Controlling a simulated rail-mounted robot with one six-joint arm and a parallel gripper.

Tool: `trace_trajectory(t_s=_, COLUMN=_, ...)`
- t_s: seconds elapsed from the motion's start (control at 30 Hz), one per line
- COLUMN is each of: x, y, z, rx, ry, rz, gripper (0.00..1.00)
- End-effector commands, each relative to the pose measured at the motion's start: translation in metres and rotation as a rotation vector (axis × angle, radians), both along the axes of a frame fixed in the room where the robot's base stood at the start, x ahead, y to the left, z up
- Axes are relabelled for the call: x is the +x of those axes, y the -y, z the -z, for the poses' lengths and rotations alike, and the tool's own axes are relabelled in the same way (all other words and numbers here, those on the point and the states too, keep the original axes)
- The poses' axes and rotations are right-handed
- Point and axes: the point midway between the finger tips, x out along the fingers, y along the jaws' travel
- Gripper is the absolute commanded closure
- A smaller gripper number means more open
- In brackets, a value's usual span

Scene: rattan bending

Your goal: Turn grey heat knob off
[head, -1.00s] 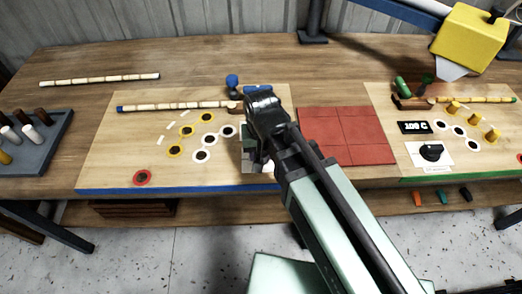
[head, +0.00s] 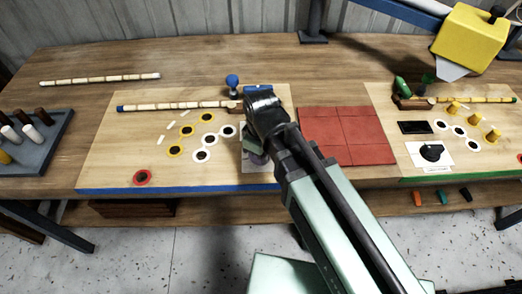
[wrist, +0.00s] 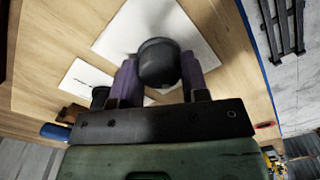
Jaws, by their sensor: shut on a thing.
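The dark grey heat knob (wrist: 159,62) stands on a white plate (wrist: 185,25) in the wrist view. My gripper (wrist: 160,75) has its two purple fingers on either side of the knob and is shut on it. In the head view my gripper (head: 257,155) is over the right part of the left, blue-edged board (head: 120,160). My arm hides most of the knob and its plate there. I cannot read the knob's setting.
Beside the board lie red tiles (head: 345,135). A green-edged board at the right carries a black knob (head: 432,152) and a dark display (head: 416,127). A blue-topped lever (head: 232,82) stands behind my gripper. A peg tray (head: 35,140) is at far left.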

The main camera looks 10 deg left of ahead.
Motion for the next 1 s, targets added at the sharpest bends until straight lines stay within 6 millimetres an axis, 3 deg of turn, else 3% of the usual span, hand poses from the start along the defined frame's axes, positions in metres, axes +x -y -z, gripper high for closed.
trace_trajectory(t_s=0.4, x=-0.0005, y=0.0002, z=0.0003, rx=0.000, ry=0.000, rz=-0.256, gripper=0.83)
trace_trajectory(t_s=1.0, x=-0.0006, y=0.0002, z=0.0004, rx=-0.001, ry=-0.001, rz=-0.315, gripper=0.83)
